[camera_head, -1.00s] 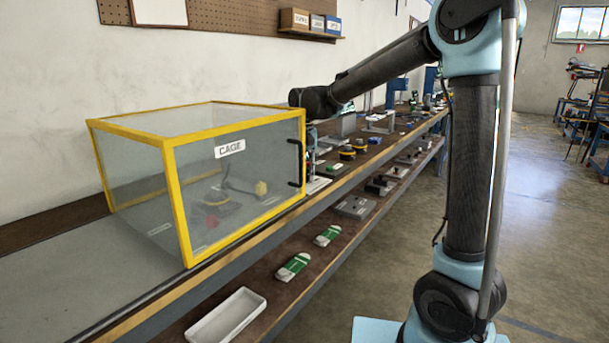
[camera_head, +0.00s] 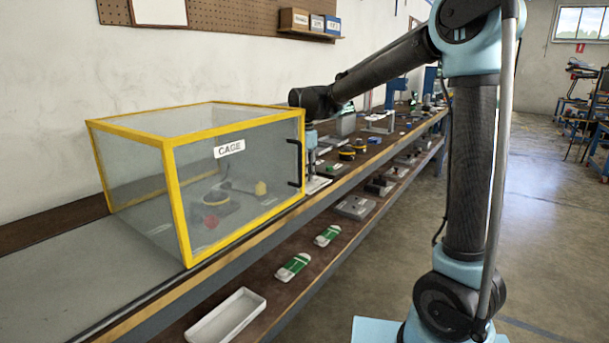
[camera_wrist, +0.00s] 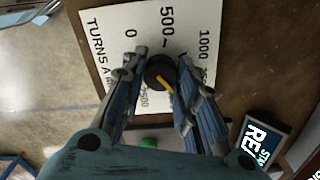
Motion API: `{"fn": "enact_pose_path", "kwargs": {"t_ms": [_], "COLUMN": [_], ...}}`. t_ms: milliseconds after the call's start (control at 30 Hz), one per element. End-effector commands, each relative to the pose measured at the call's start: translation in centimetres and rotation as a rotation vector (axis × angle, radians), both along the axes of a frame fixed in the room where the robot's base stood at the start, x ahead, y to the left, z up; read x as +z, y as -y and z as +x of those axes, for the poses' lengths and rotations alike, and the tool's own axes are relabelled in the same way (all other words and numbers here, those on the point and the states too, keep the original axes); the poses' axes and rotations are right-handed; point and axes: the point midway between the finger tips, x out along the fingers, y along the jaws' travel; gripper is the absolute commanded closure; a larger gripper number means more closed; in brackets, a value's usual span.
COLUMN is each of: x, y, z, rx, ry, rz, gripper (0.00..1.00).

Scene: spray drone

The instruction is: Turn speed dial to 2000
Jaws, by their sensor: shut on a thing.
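The speed dial (camera_wrist: 157,68) is a round black knob with a yellow pointer, on a white plate (camera_wrist: 114,22) in the wrist view. The plate reads 0, 500 and 1000; another number below the knob is partly hidden. The yellow pointer slants toward the lower right in that view, away from the 0 and 500 marks. My gripper (camera_wrist: 162,73) is shut on the dial, one finger on each side. In the head view my gripper (camera_head: 312,150) points down just right of the cage, and the dial cannot be made out there.
The yellow-framed clear cage (camera_head: 175,205) with a black handle stands close to the left of my gripper. A drone with a red part sits inside. A dark box with white lettering (camera_wrist: 262,140) lies near the plate. Several small items line the bench beyond.

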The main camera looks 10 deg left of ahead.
Motion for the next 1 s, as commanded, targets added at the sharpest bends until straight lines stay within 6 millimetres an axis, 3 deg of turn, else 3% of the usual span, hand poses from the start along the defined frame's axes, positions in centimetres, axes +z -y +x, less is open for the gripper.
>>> {"fn": "enact_pose_path", "kwargs": {"t_ms": [433,1000], "x": [-0.02,-0.01], "y": [-0.09,-0.13], "z": [0.11,0.1], "rx": [-0.28,-0.347], "ry": [0.002,0.002], "rz": [0.002,0.003], "gripper": [0.96,0.96]}}
